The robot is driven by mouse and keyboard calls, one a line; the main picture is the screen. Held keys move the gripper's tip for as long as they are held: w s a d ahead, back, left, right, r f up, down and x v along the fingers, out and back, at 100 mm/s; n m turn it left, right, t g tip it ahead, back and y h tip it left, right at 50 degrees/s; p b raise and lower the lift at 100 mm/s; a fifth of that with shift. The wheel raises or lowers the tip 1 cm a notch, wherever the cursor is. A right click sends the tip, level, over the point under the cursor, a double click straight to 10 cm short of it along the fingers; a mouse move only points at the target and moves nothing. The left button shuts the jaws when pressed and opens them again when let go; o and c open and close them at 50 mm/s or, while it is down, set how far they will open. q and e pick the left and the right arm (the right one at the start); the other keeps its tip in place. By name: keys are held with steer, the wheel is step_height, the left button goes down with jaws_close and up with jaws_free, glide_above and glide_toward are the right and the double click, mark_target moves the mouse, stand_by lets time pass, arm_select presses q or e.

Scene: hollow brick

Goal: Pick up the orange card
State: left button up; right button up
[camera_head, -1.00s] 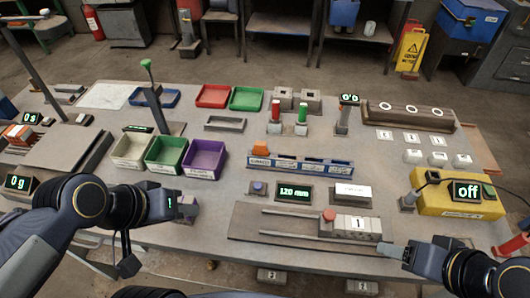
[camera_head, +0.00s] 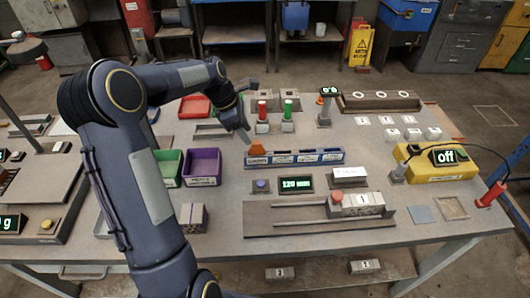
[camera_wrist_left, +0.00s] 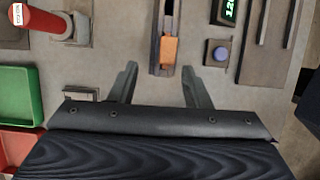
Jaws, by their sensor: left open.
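The orange card (camera_head: 257,149) stands at the left end of a blue-and-grey slotted rack (camera_head: 310,157). In the left wrist view the orange card (camera_wrist_left: 169,51) shows between and just beyond the fingertips. My left gripper (camera_head: 246,136) points down beside the rack's left end, close to the card. In the left wrist view my left gripper (camera_wrist_left: 159,75) has its two fingers apart with nothing between them. I cannot tell its exact height above the card. My right gripper is not in view.
A purple bin (camera_head: 202,166) and a green bin (camera_head: 169,168) stand left of the rack. A purple button (camera_head: 261,186) and a display (camera_head: 296,184) are in front of it. Red and green cylinders (camera_head: 262,112) stand behind. The rail fixture (camera_head: 300,218) lies at the front.

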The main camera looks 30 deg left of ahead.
mark_target(255, 143)
arm_select(q)
steer(key=x, duration=0.3)
steer(key=d+p+x, duration=0.1)
steer(key=x, duration=0.2)
steer(key=shift+s+d+f, duration=0.1)
steer(key=shift+d+f, duration=0.05)
steer(key=shift+f, duration=0.05)
jaws_close()
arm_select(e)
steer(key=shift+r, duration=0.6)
arm_select(q)
steer(key=shift+r, duration=0.1)
